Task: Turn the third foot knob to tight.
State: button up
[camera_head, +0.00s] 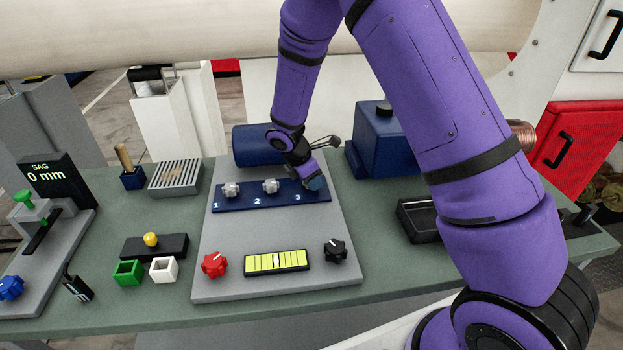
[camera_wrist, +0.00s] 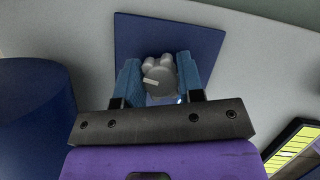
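The third foot knob (camera_wrist: 158,80) is grey and lobed, with a pale pointer line on its round top. It stands on the dark blue foot strip (camera_head: 240,205), by the number 3. My gripper (camera_wrist: 160,85) is down over this knob, its blue fingers on either side with no clear gap in the wrist view. In the head view my gripper (camera_head: 316,182) hides the third knob. The first knob (camera_head: 231,190) and second knob (camera_head: 270,186) stand free on the strip. The pointer's tight mark cannot be read.
A yellow-green level gauge (camera_head: 276,262) lies in front, between a red knob (camera_head: 214,264) and a black knob (camera_head: 335,250). A blue box (camera_head: 385,140) and a black tray (camera_head: 416,222) are to the right.

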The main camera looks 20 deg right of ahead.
jog(key=c, duration=0.4)
jog(key=shift+o, duration=0.2)
jog(key=shift+m, duration=0.4)
jog(key=m+g, duration=0.2)
jog(key=m, duration=0.2)
jog(key=shift+m, duration=0.3)
jog(key=m+g, duration=0.1)
jog(key=m, duration=0.1)
jog(key=m+y, duration=0.1)
jog(key=m, duration=0.2)
jog(key=shift+m+g, duration=0.3)
jog(key=shift+g, duration=0.1)
jog(key=m+y, duration=0.1)
jog(key=m, duration=0.1)
jog(key=m+g+y, duration=0.1)
jog(key=m, duration=0.2)
jog(key=shift+s+a, duration=0.1)
jog(key=m+y, duration=0.2)
jog(key=m, duration=0.4)
jog(key=shift+y, duration=0.3)
